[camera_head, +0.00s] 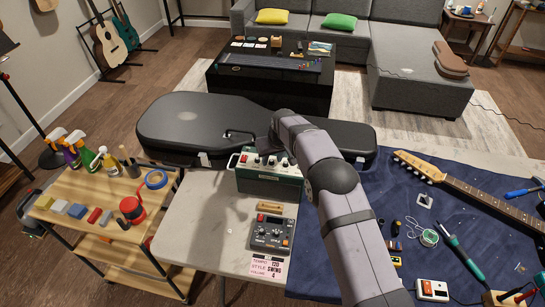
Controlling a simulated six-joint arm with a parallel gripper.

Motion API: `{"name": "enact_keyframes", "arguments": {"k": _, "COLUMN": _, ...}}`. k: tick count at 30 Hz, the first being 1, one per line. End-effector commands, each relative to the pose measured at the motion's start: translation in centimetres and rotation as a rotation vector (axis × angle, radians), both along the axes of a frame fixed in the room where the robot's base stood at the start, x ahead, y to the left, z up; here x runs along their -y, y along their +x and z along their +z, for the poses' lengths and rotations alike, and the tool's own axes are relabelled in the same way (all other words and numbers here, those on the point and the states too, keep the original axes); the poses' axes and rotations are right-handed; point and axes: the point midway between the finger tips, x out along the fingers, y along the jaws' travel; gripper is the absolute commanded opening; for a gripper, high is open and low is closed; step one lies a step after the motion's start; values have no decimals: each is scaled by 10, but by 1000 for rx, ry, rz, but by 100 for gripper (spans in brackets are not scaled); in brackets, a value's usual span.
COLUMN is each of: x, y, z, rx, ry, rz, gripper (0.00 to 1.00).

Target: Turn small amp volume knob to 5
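The small amp (268,180), a dark green box with a pale control panel on top, stands on the grey table in front of the black guitar case. A few knobs (257,160) show on its panel; their settings are too small to read. My arm reaches from the lower right up to the amp and bends down there. My gripper (278,146) is at the back edge of the panel, above or close to the knobs. Its fingers are mostly hidden by my own arm, so I cannot tell whether it touches a knob.
A black guitar case (195,122) lies behind the amp. In front are a dark control box (272,234) and a pink card (266,268). An electric guitar (470,188) and tools lie on the blue cloth (350,283). A wooden cart (100,233) stands left.

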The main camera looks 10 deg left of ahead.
Motion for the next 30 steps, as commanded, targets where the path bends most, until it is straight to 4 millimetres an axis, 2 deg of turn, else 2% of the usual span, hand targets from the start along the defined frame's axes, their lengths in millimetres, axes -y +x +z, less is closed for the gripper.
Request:
{"name": "enact_keyframes", "arguments": {"k": 7, "x": 0, "y": 0, "z": 0, "rx": 1, "ry": 1, "rz": 0, "gripper": 33}}
{"name": "enact_keyframes", "arguments": {"k": 8, "x": 0, "y": 0, "z": 0, "rx": 1, "ry": 1, "rz": 0, "gripper": 28}}
{"name": "enact_keyframes", "arguments": {"k": 11, "x": 0, "y": 0, "z": 0, "rx": 1, "ry": 1, "rz": 0, "gripper": 4}}
{"name": "enact_keyframes", "arguments": {"k": 12, "x": 0, "y": 0, "z": 0, "rx": 1, "ry": 1, "rz": 0, "gripper": 0}}
{"name": "enact_keyframes", "arguments": {"k": 20, "x": -1, "y": 0, "z": -1, "rx": 0, "ry": -1, "rz": -27, "gripper": 0}}
{"name": "enact_keyframes", "arguments": {"k": 30, "x": -3, "y": -1, "z": -1, "rx": 1, "ry": -1, "rz": -222, "gripper": 0}}
